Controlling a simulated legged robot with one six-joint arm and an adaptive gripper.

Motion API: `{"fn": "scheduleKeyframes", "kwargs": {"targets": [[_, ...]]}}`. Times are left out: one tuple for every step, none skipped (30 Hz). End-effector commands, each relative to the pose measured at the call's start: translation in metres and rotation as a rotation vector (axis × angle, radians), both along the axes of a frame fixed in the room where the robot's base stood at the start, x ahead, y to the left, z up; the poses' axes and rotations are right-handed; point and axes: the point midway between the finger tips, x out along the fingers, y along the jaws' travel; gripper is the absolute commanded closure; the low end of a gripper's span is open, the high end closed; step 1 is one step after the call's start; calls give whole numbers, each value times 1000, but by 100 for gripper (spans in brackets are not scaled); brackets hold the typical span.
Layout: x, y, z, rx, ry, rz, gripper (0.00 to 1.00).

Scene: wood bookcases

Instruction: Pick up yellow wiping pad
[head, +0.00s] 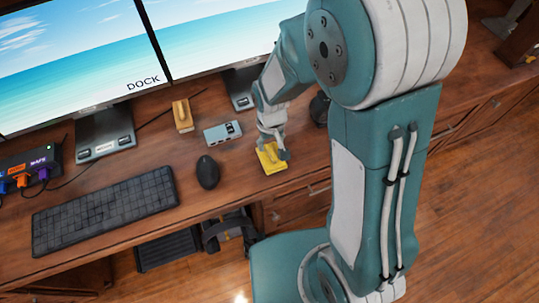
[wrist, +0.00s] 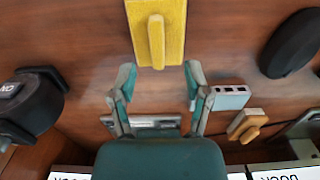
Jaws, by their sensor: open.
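The yellow wiping pad (head: 268,163) lies flat on the wooden desk, right of the mouse, in the head view. In the wrist view the pad (wrist: 175,48) is at the top centre, with a raised bar-shaped handle along its middle. My gripper (head: 274,150) is over the pad in the head view and hides part of it. In the wrist view my gripper (wrist: 160,75) has its two fingers spread apart, with only desk showing between them. The pad appears just beyond the fingertips, and its top edge is cut off. I cannot tell the exact height gap.
A black mouse (head: 208,172) and keyboard (head: 105,210) lie left of the pad. A grey-blue port box (head: 222,132) and a tan block with a handle (head: 182,115) sit behind. A black object (wrist: 30,105) stands at the wrist view's left. Monitors (head: 75,60) line the back.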

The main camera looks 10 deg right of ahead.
Motion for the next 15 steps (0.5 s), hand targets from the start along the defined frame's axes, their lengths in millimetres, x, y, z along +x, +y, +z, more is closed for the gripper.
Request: {"fn": "scheduleKeyframes", "kwargs": {"targets": [[-1,-1,-5,0,4,-1,37],[-1,-1,-8,0,4,-1,37],[0,-1,-14,0,5,-1,37],[0,0,-19,-1,6,-1,37],[0,1,-24,0,5,-1,37],[0,2,-30,-2,6,-1,37],[0,2,-35,-1,5,-1,37],[0,3,-39,-2,5,-1,37],[1,3,-43,-2,5,0,37],[1,3,-46,-2,4,0,37],[1,3,-48,-2,3,0,37],[1,3,-50,-2,3,0,37],[1,3,-50,-2,2,0,37],[1,3,-51,-2,2,0,37],[1,3,-51,-1,1,0,37]]}}
